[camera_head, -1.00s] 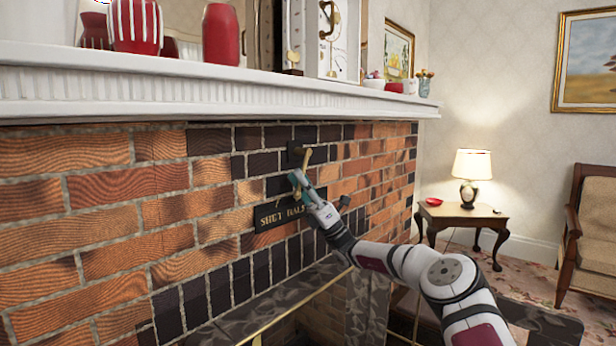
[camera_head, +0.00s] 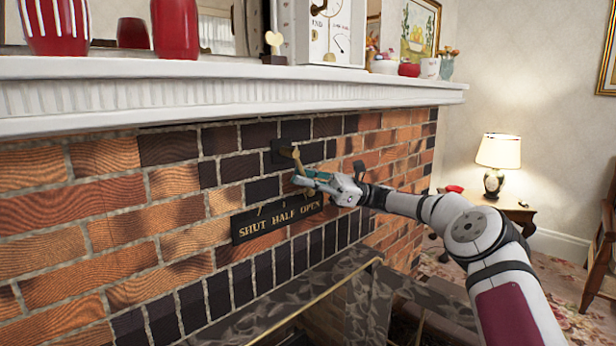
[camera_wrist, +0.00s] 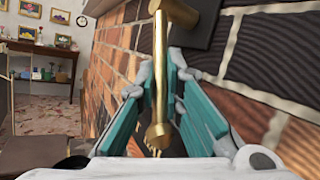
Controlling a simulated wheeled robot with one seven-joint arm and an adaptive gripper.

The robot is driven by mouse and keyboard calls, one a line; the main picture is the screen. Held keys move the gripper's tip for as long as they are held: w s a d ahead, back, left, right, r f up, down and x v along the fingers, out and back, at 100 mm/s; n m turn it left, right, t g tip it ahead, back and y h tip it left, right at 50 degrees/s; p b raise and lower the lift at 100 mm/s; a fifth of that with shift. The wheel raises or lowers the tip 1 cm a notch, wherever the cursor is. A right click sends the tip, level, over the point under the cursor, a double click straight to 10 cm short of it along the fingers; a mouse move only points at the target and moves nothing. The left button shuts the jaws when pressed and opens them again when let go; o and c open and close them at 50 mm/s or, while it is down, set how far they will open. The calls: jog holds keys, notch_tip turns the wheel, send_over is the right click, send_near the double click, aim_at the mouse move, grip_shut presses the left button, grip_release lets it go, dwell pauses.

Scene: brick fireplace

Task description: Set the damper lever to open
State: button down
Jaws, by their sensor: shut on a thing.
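The brass damper lever (camera_head: 297,160) sticks out from a dark mount (camera_head: 281,152) on the brick face, below the mantel. It slants down and to the right. Its dark label plate (camera_head: 278,220) below reads "SHUT HALF OPEN". My gripper (camera_head: 304,181) is shut on the lever, right of and below the mount, above the "OPEN" end of the plate. In the wrist view the lever (camera_wrist: 160,75) runs between the teal fingers (camera_wrist: 158,100), its rounded end near the palm. The fingers partly hide the lever's lower part in the head view.
The white mantel shelf (camera_head: 230,95) juts out above my gripper and carries red vases (camera_head: 175,28) and a clock. The dark stone hearth surround (camera_head: 300,290) lies below. A side table with a lamp (camera_head: 498,152) stands at the right.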

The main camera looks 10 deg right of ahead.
jog(key=shift+d+r+h, duration=0.1)
jog(key=shift+d+h, duration=0.05)
jog(key=shift+h, duration=0.25)
jog(key=shift+w+n, duration=0.1)
jog(key=shift+n, duration=0.2)
jog(key=c, duration=1.7)
grip_release()
jog(key=shift+d, duration=0.15)
jog(key=shift+v, duration=3.65)
